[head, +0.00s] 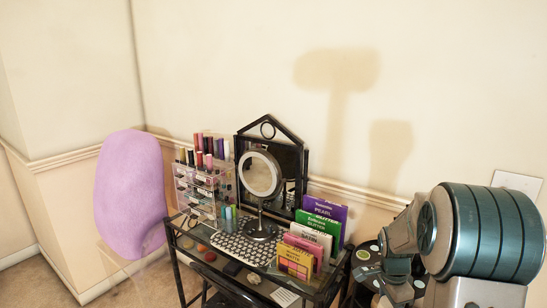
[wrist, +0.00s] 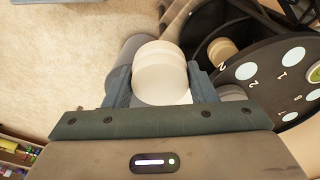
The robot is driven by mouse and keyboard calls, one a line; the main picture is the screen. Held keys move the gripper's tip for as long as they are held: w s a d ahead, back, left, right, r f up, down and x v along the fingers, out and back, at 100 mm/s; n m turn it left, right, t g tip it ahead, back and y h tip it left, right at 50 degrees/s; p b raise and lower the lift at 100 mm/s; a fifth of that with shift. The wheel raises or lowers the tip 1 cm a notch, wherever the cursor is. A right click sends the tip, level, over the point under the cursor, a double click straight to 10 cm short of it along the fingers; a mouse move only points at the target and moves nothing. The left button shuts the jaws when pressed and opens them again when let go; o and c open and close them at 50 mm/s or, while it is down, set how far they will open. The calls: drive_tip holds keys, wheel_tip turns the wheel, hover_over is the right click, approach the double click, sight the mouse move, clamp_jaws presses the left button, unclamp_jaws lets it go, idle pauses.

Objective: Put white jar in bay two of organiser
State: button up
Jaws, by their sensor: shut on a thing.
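The white jar (wrist: 160,72), a short cream cylinder, sits between the two fingers of my gripper (wrist: 161,84) in the wrist view. The fingers are shut on its sides. The organiser (wrist: 266,86) is a dark round rack to the right of the jar in the wrist view, with pale discs and white numbers, among them 2 and 1. The jar is apart from the numbered face in the picture; their height difference is unclear. In the head view the organiser (head: 354,271) shows partly beside my arm, which hides my gripper and the jar.
A dark vanity table (head: 323,287) stands left of the organiser. A lilac chair back (head: 130,192) stands further left. Carpet (wrist: 60,60) is open left of the jar.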

drive_tip(key=a+f+n+t+y, duration=0.1)
drive_tip(key=a+f+n, duration=1)
drive_tip(key=a+n, duration=0.4)
drive_tip(key=shift+n, duration=0.7)
